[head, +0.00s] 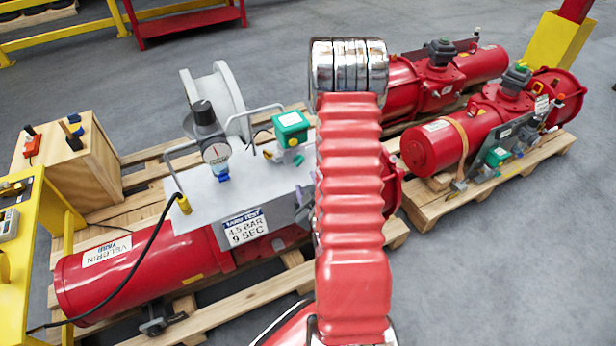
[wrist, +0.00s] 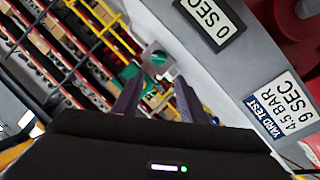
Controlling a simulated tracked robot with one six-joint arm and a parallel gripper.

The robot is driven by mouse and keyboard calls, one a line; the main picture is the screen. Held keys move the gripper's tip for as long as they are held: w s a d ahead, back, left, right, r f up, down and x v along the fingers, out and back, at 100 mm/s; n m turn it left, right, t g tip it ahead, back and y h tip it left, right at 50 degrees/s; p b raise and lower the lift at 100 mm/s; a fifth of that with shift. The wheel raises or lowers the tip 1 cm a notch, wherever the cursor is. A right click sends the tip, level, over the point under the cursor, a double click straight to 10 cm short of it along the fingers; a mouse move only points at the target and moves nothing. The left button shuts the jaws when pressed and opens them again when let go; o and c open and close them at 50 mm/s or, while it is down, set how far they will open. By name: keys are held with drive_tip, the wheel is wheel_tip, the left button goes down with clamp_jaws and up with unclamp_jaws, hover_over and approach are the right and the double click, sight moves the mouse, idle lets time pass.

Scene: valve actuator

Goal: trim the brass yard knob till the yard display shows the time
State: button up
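In the wrist view, the two dark fingers of my gripper (wrist: 158,98) stand apart with nothing held between them. Beyond the fingertips is a small grey plate with a round part (wrist: 158,58), beside a green body (wrist: 130,72). I cannot clearly make out the brass yard knob. The display (wrist: 212,16) reads "0 SEC" at the top of the wrist view. The yard test label (wrist: 281,106) reads "4.5 BAR 9 SEC"; it also shows in the head view (head: 246,228) on the grey panel (head: 262,189).
A red cylinder (head: 140,268) lies below on a wooden pallet (head: 250,303). A black hose runs at left. More red actuators (head: 455,140) lie at right. Floor is clear at lower right.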

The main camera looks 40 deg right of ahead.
drive_tip(key=w+a+r, duration=0.1)
drive_tip(key=w+r, duration=0.1)
drive_tip(key=w+a+r+y, duration=0.1)
drive_tip(key=a+r, duration=0.1)
drive_tip(key=w+a+r+g+y, duration=0.1)
drive_tip(key=w+a+r, duration=0.1)
drive_tip(key=r, duration=0.1)
drive_tip(key=shift+w+a, duration=0.1)
drive_tip(key=shift+w, duration=0.2)
drive_tip(key=shift+c, duration=1)
drive_tip(key=a+r+g+y, duration=0.2)
drive_tip(key=a+r, duration=0.7)
drive_tip(key=s+a+r+m+g+y, duration=0.1)
drive_tip(key=s+a+r+g, duration=0.1)
drive_tip(key=s+a+r, duration=0.4)
drive_tip(key=s+a+r+m+g+y, duration=0.1)
drive_tip(key=s+a+r, duration=0.4)
drive_tip(key=s+a, duration=0.5)
drive_tip(key=s+y, duration=0.1)
drive_tip(key=s, duration=0.2)
drive_tip(key=shift+r+g, duration=0.35)
drive_tip(key=shift+g, duration=0.05)
drive_tip(key=shift+a, duration=0.2)
